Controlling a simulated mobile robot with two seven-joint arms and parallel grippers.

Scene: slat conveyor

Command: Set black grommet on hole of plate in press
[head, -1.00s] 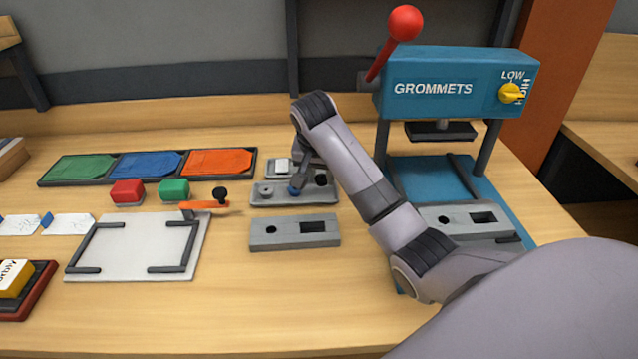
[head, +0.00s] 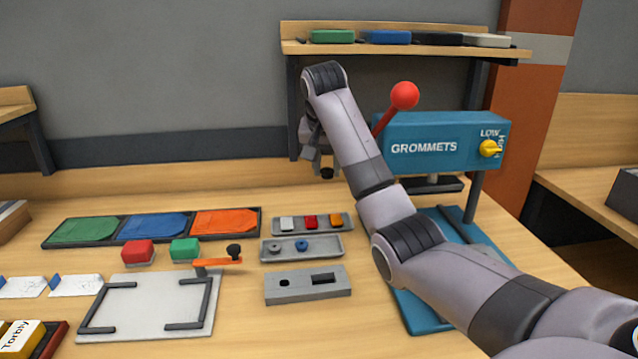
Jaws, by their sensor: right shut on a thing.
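My right gripper (head: 322,168) is raised, left of the press, and shut on the small black grommet (head: 327,174). The blue press (head: 424,147), marked GROMMETS, stands at the right with its red-knobbed lever up. My left gripper is out of view.
A grey tray (head: 329,249) holds a grey and a blue grommet; a tray behind it (head: 347,224) holds white, red and yellow pieces. A loose grey plate (head: 308,292) with a round hole and a slot lies in front. A shelf (head: 400,45) is above.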

